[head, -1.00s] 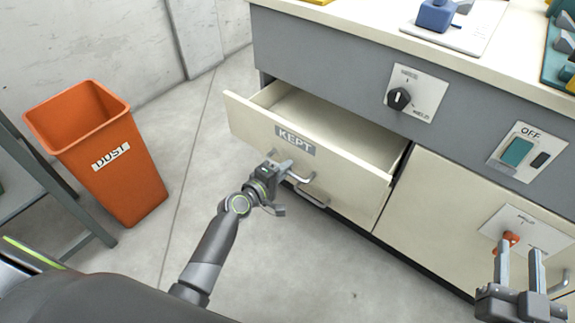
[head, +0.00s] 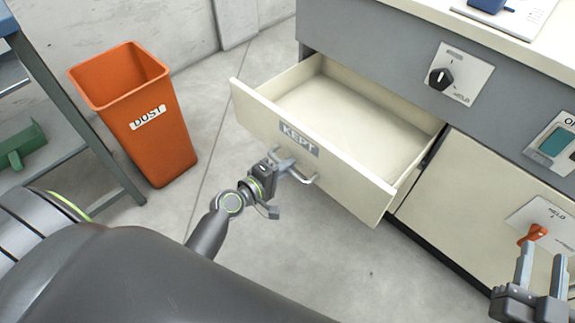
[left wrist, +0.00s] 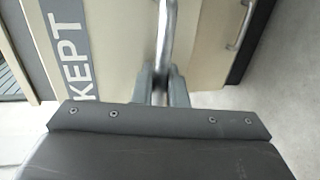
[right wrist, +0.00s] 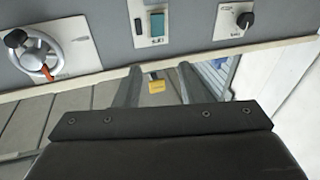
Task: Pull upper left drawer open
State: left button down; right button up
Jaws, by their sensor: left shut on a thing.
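The upper left drawer (head: 350,177), cream with a grey KEPT label (head: 299,140), stands well out of the grey cabinet, and its empty interior shows. My left gripper (head: 283,167) is shut on the drawer's metal bar handle (head: 308,181). In the left wrist view the fingers (left wrist: 163,90) close around the handle bar (left wrist: 167,45), beside the KEPT label. My right gripper (head: 541,268) is open and empty in front of the right part of the cabinet. Its parted fingers (right wrist: 157,86) also show in the right wrist view.
An orange DUST bin (head: 142,120) stands on the floor at left, beside a blue-grey shelf frame (head: 75,125) holding a green object (head: 22,145). A black knob (head: 439,78) and an orange switch (head: 534,234) are on the cabinet. The floor before the drawer is clear.

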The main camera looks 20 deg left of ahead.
pick_arm(q)
jog(key=c, duration=1.5)
grip_release()
jog(key=shift+c, duration=0.2)
